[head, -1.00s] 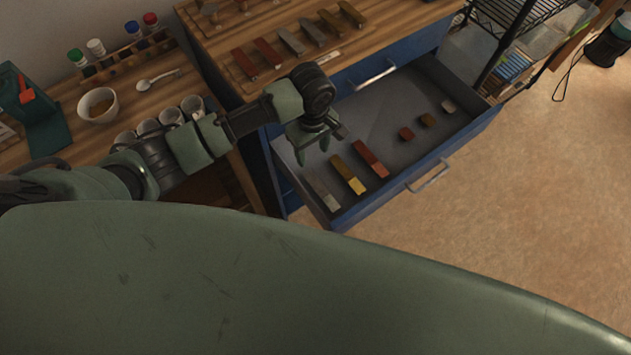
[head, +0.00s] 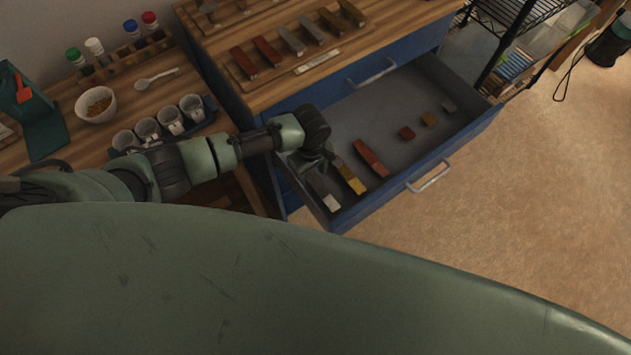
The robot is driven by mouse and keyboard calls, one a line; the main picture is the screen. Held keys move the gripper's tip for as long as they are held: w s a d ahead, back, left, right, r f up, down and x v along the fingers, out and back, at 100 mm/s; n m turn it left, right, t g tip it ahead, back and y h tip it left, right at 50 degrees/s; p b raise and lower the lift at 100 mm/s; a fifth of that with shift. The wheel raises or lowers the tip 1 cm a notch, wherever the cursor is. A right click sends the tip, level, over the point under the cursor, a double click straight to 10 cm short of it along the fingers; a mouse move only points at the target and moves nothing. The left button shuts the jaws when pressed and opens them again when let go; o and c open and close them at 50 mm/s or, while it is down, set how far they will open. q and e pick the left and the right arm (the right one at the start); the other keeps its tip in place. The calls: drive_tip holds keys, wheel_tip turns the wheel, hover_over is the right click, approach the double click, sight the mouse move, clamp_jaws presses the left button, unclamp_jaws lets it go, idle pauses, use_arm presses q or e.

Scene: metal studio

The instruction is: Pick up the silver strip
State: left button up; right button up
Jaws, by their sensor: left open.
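A silver strip (head: 330,199) lies at the near left end of the open drawer (head: 385,100). Its far part is hidden by my left gripper (head: 312,170). The left gripper is open and low in the drawer, over the far part of the strip. I cannot tell whether the fingers touch the strip. A gold strip (head: 349,176) and a red strip (head: 370,158) lie to the right of the silver one. My right gripper is not in view.
Several small blocks lie farther right in the drawer, among them a red one (head: 407,133). More strips lie on the wooden cabinet top (head: 375,40).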

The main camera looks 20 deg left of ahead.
use_arm(q)
drive_tip(key=shift+f, duration=0.25)
idle(0.6)
clamp_jaws()
idle(1.2)
